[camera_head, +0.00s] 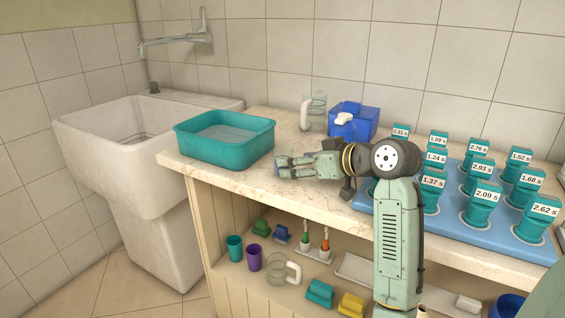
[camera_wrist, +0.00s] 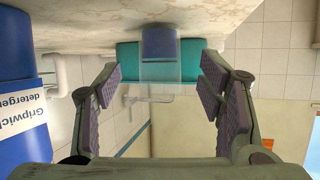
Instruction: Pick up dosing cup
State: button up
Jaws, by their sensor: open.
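In the head view my gripper (camera_head: 292,166) is low over the counter, pointing left toward the teal basin. The cup is hard to separate from the fingertips there.
The teal basin (camera_head: 247,150) stands at the counter's left end, behind the cup in the wrist view. A blue detergent container (camera_head: 366,125) and a clear jug (camera_head: 319,112) stand behind my gripper. A blue board (camera_head: 388,208) with several labelled teal blocks lies right.

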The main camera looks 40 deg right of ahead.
jog(key=shift+p+x, duration=0.4)
jog(key=shift+x, duration=2.35)
jog(key=c, duration=1.3)
